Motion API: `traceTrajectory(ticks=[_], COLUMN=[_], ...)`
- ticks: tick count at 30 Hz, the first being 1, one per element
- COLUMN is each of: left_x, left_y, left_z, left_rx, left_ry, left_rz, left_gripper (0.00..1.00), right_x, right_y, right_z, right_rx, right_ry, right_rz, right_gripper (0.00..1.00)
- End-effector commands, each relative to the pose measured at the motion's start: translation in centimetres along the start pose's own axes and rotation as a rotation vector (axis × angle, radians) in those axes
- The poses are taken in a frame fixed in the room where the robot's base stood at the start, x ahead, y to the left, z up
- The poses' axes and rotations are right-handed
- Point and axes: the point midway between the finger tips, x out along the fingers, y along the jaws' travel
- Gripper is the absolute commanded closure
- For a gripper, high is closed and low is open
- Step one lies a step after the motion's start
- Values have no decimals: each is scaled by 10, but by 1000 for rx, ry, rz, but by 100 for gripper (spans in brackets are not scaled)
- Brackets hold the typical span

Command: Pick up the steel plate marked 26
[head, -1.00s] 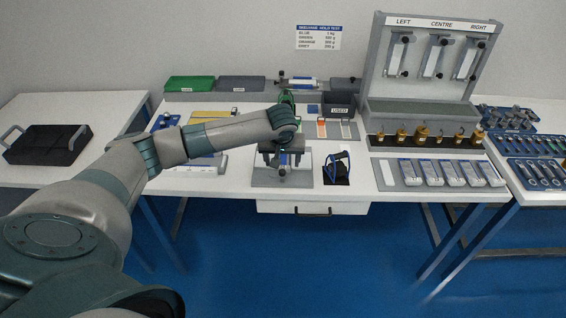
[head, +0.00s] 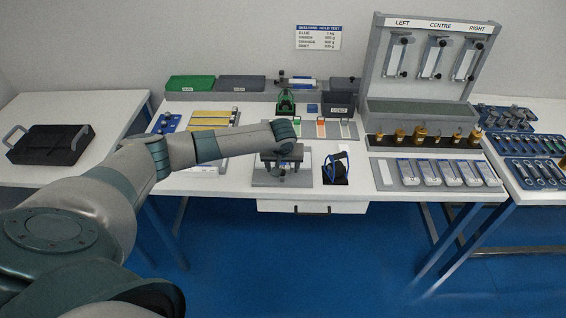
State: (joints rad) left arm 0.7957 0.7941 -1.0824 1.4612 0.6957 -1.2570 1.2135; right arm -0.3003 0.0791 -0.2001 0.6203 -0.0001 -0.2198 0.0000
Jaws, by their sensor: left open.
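I cannot read a 26 on any plate, so I cannot tell which piece is the steel plate marked 26. My left gripper (head: 282,168) is open and points down over a grey base plate (head: 262,180) at the front middle of the bench. A small blue and silver piece shows between and below its fingers, partly hidden by them. My right gripper is not in view.
A black stand with a blue loop (head: 337,168) is close to the right of the gripper. Several labelled blocks lie on a grey tray (head: 385,174) farther right. Behind stand a green device (head: 286,103), a dark USED bin (head: 339,102) and a tall three-station rack (head: 375,60).

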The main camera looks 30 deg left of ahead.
Motion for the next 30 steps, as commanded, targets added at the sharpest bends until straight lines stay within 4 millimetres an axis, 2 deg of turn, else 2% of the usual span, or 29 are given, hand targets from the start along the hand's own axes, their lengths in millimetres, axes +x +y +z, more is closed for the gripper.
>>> traceTrajectory(ticks=[13, 14, 20, 30], left_x=[0, 0, 0, -1], left_y=[0, 0, 0, 0], left_z=[0, 0, 0, -1], left_rx=[0, 0, 0, -1], left_ry=[0, 0, 0, 1], left_rz=[1, 1, 1, 2], left_gripper=[37, 39, 87, 88], right_x=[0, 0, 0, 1], right_y=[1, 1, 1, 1], right_z=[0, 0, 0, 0], right_rx=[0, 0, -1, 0], right_ry=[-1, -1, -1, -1], right_rz=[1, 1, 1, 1], right_gripper=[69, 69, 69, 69])
